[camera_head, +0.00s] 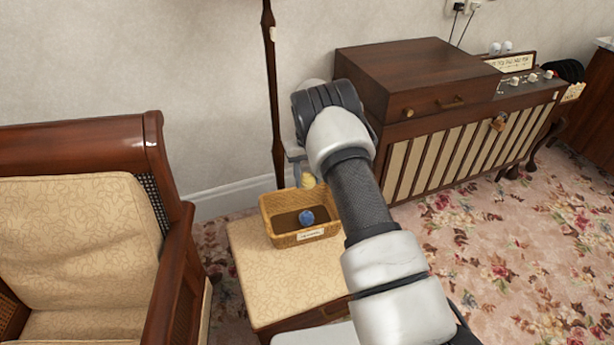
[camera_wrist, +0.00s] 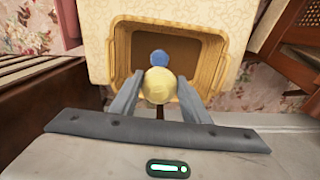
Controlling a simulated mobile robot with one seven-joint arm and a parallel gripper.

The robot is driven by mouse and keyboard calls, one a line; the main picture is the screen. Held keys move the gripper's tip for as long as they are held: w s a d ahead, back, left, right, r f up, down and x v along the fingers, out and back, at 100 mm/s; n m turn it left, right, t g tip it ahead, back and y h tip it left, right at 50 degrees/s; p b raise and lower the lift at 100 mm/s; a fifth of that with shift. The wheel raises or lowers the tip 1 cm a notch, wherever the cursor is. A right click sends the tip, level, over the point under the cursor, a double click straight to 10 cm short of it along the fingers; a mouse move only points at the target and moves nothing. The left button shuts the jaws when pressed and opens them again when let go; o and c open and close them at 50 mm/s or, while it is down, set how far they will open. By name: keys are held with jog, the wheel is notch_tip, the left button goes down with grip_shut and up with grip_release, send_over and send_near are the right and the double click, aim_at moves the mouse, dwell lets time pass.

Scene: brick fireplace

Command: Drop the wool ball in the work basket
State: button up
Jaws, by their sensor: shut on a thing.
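A pale yellow wool ball (camera_wrist: 159,85) is held between the two fingers of my gripper (camera_wrist: 158,97) in the wrist view. In the head view, the yellow ball (camera_head: 308,181) shows just above the back of the basket, partly hidden by my gripper (camera_head: 302,172). The work basket (camera_head: 268,225) is a tan wicker box with a white label on its front. It also shows in the wrist view (camera_wrist: 120,55), below the ball. A blue ball (camera_head: 306,217) lies inside the basket and shows beyond the yellow one in the wrist view (camera_wrist: 160,57).
The basket stands on a cream cushioned stool (camera_head: 265,275). A wooden armchair (camera_head: 80,230) is at the left. A dark lamp pole (camera_head: 272,100) stands behind the basket. A wooden radio cabinet (camera_head: 440,120) is at the right, close behind my arm. Floral carpet is clear at the right.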

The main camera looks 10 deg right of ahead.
aim_at(308, 177)
jog(key=shift+f+b, duration=0.35)
jog(key=shift+f, duration=0.9)
jog(key=o, duration=1.1)
notch_tip(308, 177, up, 18)
jog(key=p, duration=0.4)
jog(key=shift+f, duration=0.25)
